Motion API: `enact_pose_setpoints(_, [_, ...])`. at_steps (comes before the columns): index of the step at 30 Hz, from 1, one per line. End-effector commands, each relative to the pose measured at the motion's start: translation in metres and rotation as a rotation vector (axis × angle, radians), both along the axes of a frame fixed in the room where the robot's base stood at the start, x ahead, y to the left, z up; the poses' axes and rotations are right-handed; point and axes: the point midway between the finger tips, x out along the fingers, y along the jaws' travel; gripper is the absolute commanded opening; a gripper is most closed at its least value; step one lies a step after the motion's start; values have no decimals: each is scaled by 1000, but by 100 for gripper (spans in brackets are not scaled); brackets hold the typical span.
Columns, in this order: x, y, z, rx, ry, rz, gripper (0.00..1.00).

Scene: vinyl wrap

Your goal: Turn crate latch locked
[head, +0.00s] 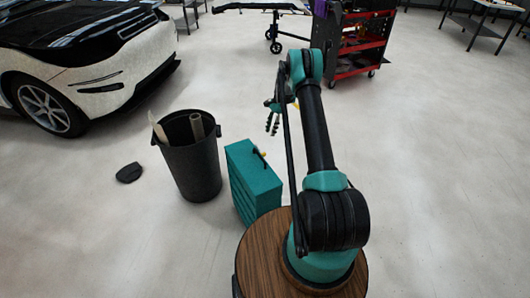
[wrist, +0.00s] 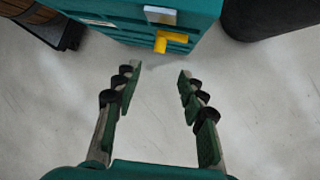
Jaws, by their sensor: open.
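The teal crate (head: 254,180) stands on the floor just in front of my base in the head view. It also shows at the top of the wrist view (wrist: 195,28). Its yellow latch (wrist: 163,41) hangs below a pale plate (wrist: 160,15) on the crate's side; in the head view only a small yellow spot (head: 263,154) of it shows. My gripper (wrist: 157,75) is open and empty, with the latch beyond its fingertips and apart from them. In the head view my gripper (head: 272,128) points down, beyond the crate and above the floor. The latch's exact setting is hard to tell.
A black bin (head: 191,160) holding rolls stands left of the crate; it shows dark at the wrist view's top right (wrist: 265,15). A dark lid (head: 129,173) lies on the floor. A car (head: 75,65) is at the left, a red tool cart (head: 358,45) behind. Floor between is clear.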

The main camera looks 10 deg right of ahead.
Motion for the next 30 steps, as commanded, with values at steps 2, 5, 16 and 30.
enact_pose_setpoints(2, [-5, 6, -15, 0, 0, 1, 41])
enact_pose_setpoints(5, [-11, 12, -33, 0, 0, 1, 41])
enact_pose_setpoints(16, [-32, 32, -95, 0, 0, 1, 41])
enact_pose_setpoints(30, [-39, 39, -117, 0, 0, 0, 41])
